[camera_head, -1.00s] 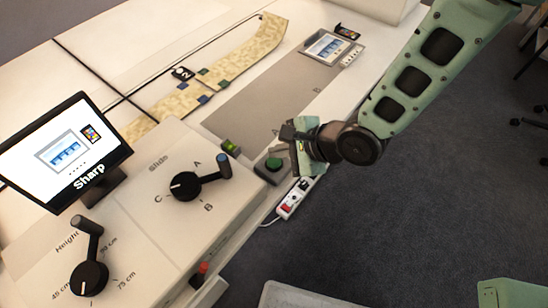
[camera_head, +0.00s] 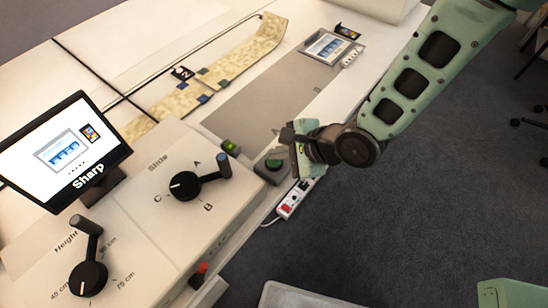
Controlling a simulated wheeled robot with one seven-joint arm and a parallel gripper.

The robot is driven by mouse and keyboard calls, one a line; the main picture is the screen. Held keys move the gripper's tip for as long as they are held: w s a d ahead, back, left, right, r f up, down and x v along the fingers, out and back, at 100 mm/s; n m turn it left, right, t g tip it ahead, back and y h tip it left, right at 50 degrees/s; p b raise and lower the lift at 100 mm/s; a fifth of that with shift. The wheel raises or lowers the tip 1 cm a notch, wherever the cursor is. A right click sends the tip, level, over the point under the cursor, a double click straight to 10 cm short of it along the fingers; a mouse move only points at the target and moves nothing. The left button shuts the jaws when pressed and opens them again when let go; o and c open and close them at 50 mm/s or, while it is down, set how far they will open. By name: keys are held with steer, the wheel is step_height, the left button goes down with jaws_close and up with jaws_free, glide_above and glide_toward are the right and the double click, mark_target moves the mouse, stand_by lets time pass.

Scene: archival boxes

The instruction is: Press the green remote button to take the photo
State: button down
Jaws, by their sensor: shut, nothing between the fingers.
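The green remote button (camera_head: 273,164) sits on a dark box near the front edge of the white table, just left of my gripper. My gripper (camera_head: 288,134) is shut and empty, with its fingertips above and slightly right of the button in the picture. I cannot tell its exact height over the button, but no contact shows. The monitor (camera_head: 62,150) at the left reads "Sharp" and displays a framed blue picture with a dark card beside it.
A control console with a Slide lever (camera_head: 187,186) and a Height lever (camera_head: 88,277) fills the lower left. A power strip (camera_head: 291,201) hangs below the table edge. A framed picture (camera_head: 326,46) lies at the back.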

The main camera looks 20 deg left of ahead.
steer(key=shift+f+b, duration=0.3)
steer(key=shift+f, duration=0.25)
stand_by(0.6)
steer(key=shift+r, duration=0.1)
steer(key=shift+r+p, duration=0.85)
steer(key=shift+p, duration=0.05)
steer(key=shift+r, duration=0.15)
step_height(320, 180, up, 5)
steer(key=p, duration=0.4)
steer(key=shift+p, duration=0.35)
stand_by(0.4)
